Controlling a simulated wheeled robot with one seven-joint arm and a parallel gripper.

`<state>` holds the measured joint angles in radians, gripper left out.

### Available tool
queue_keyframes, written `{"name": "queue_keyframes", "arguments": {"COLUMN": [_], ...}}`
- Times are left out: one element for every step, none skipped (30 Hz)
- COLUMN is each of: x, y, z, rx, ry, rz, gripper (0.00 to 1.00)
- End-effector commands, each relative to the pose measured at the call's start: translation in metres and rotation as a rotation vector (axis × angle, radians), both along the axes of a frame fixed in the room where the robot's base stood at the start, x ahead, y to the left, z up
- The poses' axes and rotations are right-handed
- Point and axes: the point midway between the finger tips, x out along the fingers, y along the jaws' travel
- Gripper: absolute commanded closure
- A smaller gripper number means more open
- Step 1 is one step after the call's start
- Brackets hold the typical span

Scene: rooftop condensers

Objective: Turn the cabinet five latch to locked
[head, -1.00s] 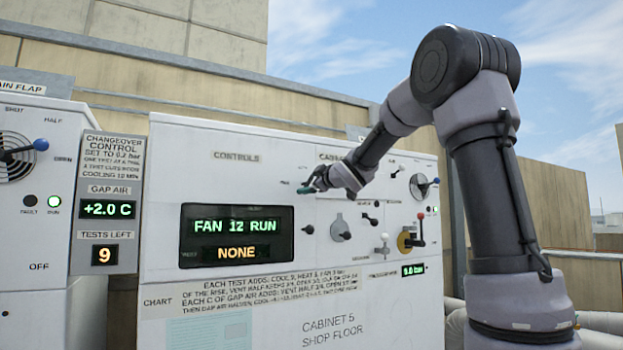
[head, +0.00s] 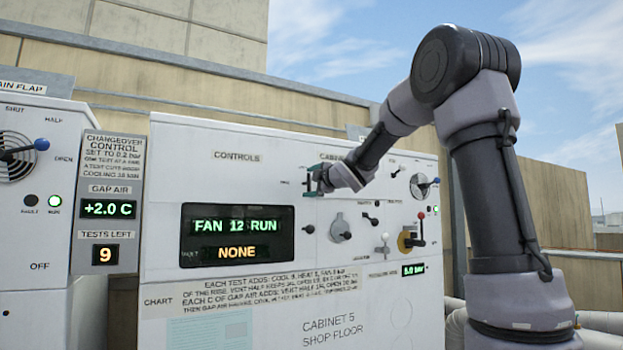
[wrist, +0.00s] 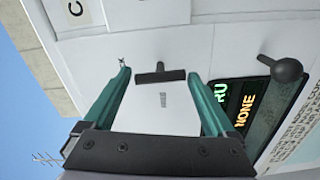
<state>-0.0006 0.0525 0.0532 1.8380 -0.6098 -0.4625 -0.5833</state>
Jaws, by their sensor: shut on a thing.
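The cabinet five latch shows in the wrist view as a black T-shaped handle (wrist: 160,76) on the white cabinet face. It lies between my gripper's two teal fingertips. My gripper (head: 316,180) is at the upper middle of the cabinet front, right of the CONTROLS label, and is shut on the latch. In the head view the fingers hide most of the handle. A small label (head: 285,182) sits just left of the gripper, too small to read. A white patch (wrist: 165,112) with tiny print shows between the fingers.
Below the gripper are a grey rotary handle (head: 340,229), a small dark knob (head: 308,229) and a yellow-based lever with a red tip (head: 408,241). The display (head: 237,236) reads FAN 12 RUN and NONE. A dark round knob (wrist: 287,71) stands out in the wrist view.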

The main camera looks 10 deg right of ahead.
Motion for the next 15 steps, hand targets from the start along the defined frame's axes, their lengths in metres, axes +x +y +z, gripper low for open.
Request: {"name": "queue_keyframes", "arguments": {"x": [0.0002, 0.0002, 0.0001, 0.0002, 0.0002, 0.0002, 0.0002, 0.0001, 0.0001, 0.0002, 0.0002, 0.0002, 0.0001, 0.0001, 0.0002], "y": [-0.0034, -0.0035, -0.0036, -0.0037, -0.0037, -0.0039, -0.0039, -0.0039, -0.0039, -0.0041, -0.0041, -0.0041, -0.0042, -0.0042, -0.0041], "z": [0.0046, 0.0047, 0.0048, 0.0049, 0.0051, 0.0052, 0.0053, 0.0054, 0.0055, 0.0057, 0.0058, 0.0059, 0.0061, 0.0061, 0.0058], "rx": [-0.002, -0.004, -0.005, -0.005, -0.005, -0.005, -0.005, -0.006, -0.006, -0.005, -0.005, -0.005, -0.005, -0.005, -0.004], "ry": [-0.009, -0.010, -0.010, -0.010, -0.010, -0.011, -0.011, -0.011, -0.011, -0.012, -0.012, -0.012, -0.012, -0.012, -0.012], "rz": [-0.006, -0.006, -0.006, -0.006, -0.006, -0.006, -0.006, -0.006, -0.006, -0.006, -0.006, -0.006, -0.006, -0.006, -0.006], "gripper": [0.65, 0.65, 0.65, 0.65, 0.65, 0.65, 0.65, 0.65, 0.65, 0.65, 0.65, 0.06, 0.00, 0.00, 0.00]}}
